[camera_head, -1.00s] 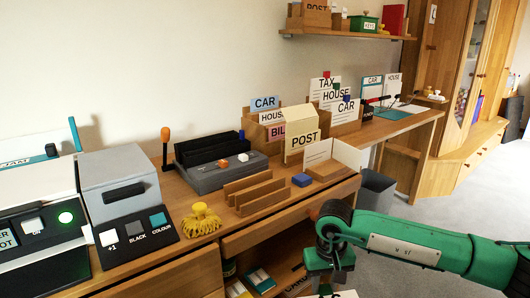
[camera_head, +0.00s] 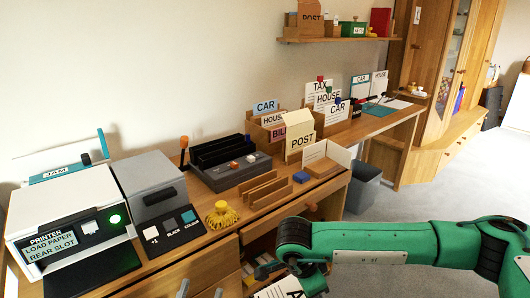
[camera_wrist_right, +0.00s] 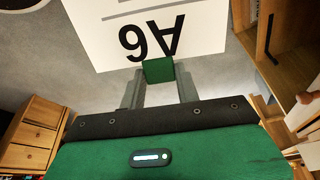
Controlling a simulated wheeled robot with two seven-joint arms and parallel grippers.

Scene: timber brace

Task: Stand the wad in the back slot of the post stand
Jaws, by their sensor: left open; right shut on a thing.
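The wad appears to be the white sheet or stack with large upside-down print like "A6" (camera_wrist_right: 185,35) in the right wrist view. A green block (camera_wrist_right: 158,71) sits at its edge, between the fingers of my right gripper (camera_wrist_right: 157,82), which is shut on it. In the head view a corner of the wad (camera_head: 283,289) shows low, below the desk top. A wooden slotted rack (camera_head: 262,195), probably the post stand, stands on the desk with its slots looking empty. My left gripper (camera_head: 200,291) shows only two grey fingertips, apart and empty, at the bottom edge.
The printer (camera_head: 75,215) is at left.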

